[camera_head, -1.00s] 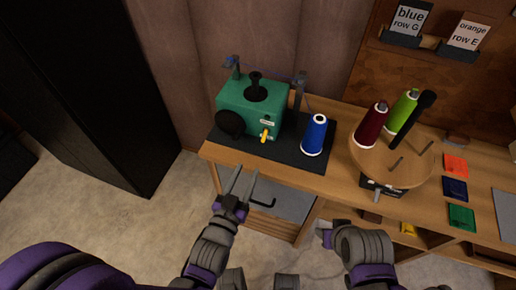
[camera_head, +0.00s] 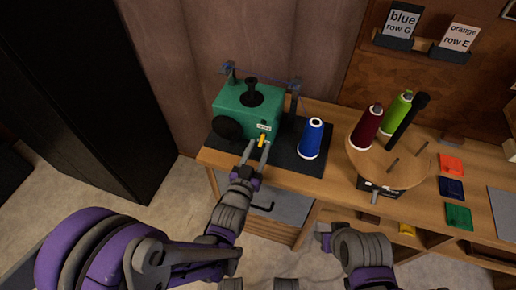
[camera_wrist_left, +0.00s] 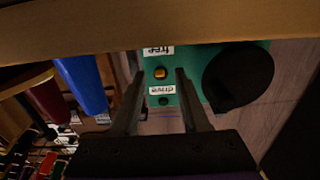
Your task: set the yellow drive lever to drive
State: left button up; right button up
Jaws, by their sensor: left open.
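The yellow drive lever (camera_head: 262,141) is on the front of the green winder box (camera_head: 240,108). In the left wrist view, which shows the box upside down, the lever (camera_wrist_left: 161,73) is between a "free" label (camera_wrist_left: 159,50) and a "drive" label (camera_wrist_left: 161,90). My left gripper (camera_head: 256,152) is open in front of the box, with its fingers pointing at the lever. In the wrist view the fingertips (camera_wrist_left: 160,76) appear on either side of the lever; I see no contact. My right arm shows at the bottom, but its fingers do not show.
A blue thread cone (camera_head: 312,139) stands right of the box on the dark mat (camera_head: 284,158). A round wooden turntable (camera_head: 365,157) holds dark red and green cones. A black round knob (camera_head: 227,128) is on the box's left side. A black cabinet stands at the left.

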aim_at(262, 137)
pick_arm(q)
jog(key=shift+c, duration=0.3)
grip_shut()
pick_arm(e)
jog(key=shift+r, duration=0.1)
pick_arm(q)
notch_tip(262, 137, up, 2)
jog(key=g+y+p, duration=0.1)
jog(key=g+p, duration=0.1)
jog(key=p, duration=0.5)
jog(key=shift+r+g, duration=0.15)
jog(key=shift+g, duration=0.25)
jog(key=g+p, duration=0.1)
jog(key=r+g+p, duration=0.1)
jog(key=p, duration=0.1)
jog(key=g+y+p, duration=0.1)
jog(key=g, duration=0.1)
jog(key=shift+w+r, duration=0.25)
jog(key=shift+w, duration=0.05)
jog(key=shift+w+d+r+g+y+p, duration=0.15)
jog(key=shift+r+g+y+p, duration=0.1)
jog(key=shift+g+p, duration=0.35)
jog(key=shift+w+r+g+y+p, duration=0.1)
jog(key=shift+g+y+p, duration=0.25)
jog(key=shift+g, duration=0.35)
pick_arm(e)
notch_tip(262, 137, up, 14)
jog(key=w, duration=0.2)
jog(key=shift+r+t, duration=0.15)
jog(key=shift+t, duration=0.15)
